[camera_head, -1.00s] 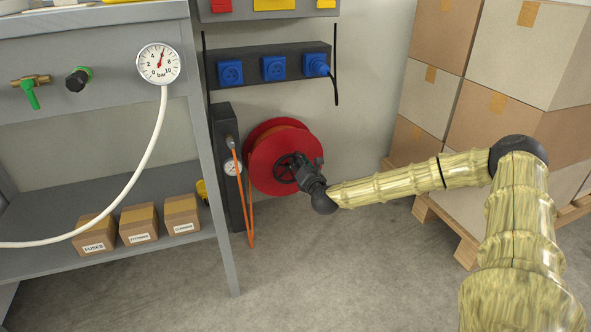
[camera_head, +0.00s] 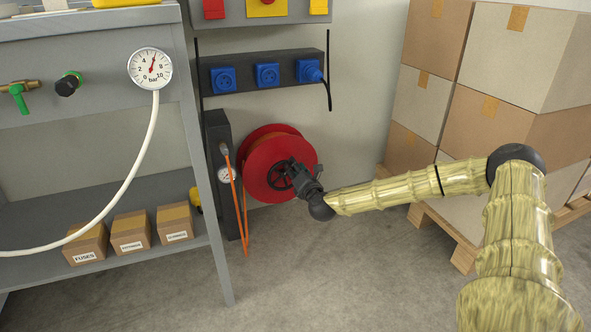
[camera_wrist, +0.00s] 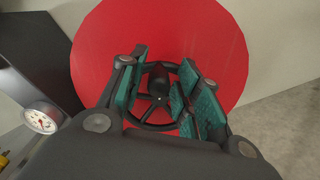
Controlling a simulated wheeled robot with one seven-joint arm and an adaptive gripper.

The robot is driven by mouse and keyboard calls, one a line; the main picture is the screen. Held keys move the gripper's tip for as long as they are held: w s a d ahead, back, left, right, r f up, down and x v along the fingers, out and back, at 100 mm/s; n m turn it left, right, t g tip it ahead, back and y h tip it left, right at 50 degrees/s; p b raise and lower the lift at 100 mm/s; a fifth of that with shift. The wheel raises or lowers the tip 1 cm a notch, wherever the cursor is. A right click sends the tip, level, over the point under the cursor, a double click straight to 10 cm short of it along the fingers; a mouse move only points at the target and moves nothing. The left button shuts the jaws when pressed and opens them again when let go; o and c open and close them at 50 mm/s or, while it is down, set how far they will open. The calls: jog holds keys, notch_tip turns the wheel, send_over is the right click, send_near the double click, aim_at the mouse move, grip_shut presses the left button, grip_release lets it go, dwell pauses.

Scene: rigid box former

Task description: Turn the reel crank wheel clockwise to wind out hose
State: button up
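The hose reel is a red disc (camera_head: 262,160) low on the wall, with orange hose wound behind its face. Its black crank wheel (camera_head: 275,177) is at the disc's centre, partly hidden by my gripper (camera_head: 290,172). In the wrist view the spoked crank wheel (camera_wrist: 158,86) lies in front of the red disc (camera_wrist: 220,40). My gripper (camera_wrist: 160,95) is open there, with teal-padded fingers on the left and right of the wheel's hub. The fingers overlap the rim in the picture; I cannot tell whether they touch it.
A grey workbench (camera_head: 100,105) stands left, with small boxes on its lower shelf. A dark post with a gauge (camera_head: 228,174) and orange hose (camera_head: 236,185) stands close left of the reel. Stacked cartons (camera_head: 490,85) on a pallet (camera_head: 462,258) stand right. The floor in front is clear.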

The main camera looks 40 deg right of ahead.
dwell(0.3)
jog(key=v, duration=1.2)
dwell(0.3)
